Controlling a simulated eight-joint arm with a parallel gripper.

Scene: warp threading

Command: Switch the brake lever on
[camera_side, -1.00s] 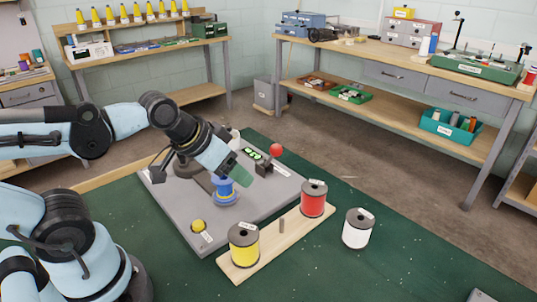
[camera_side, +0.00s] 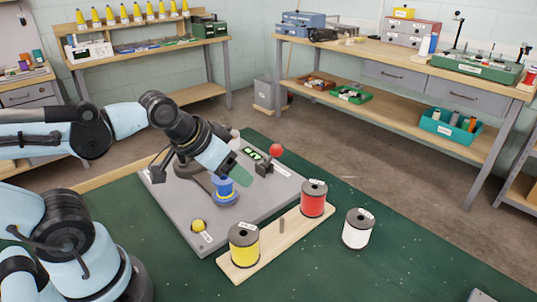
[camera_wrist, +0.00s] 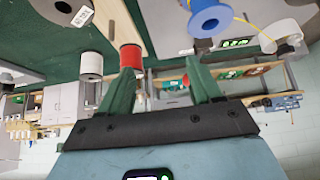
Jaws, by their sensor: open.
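The brake lever (camera_side: 275,151) has a red ball knob on a dark stem and stands near the far right corner of the grey board (camera_side: 170,214). My gripper (camera_side: 239,167), with green fingers, hangs over the board to the left of the lever, apart from it. In the wrist view my gripper's fingers (camera_wrist: 163,84) are spread, with nothing held between them. A small red spot shows beside the right finger there; I cannot tell for sure whether it is the knob. A green-lit display (camera_side: 252,154) sits beside the lever and also shows in the wrist view (camera_wrist: 236,43).
A blue spool (camera_side: 224,188) stands on the board just below my gripper. A yellow button (camera_side: 198,226) is at the board's near end. A wooden rack (camera_side: 270,252) holds a yellow spool (camera_side: 244,245) and a red spool (camera_side: 314,200). A white spool (camera_side: 357,230) stands to its right.

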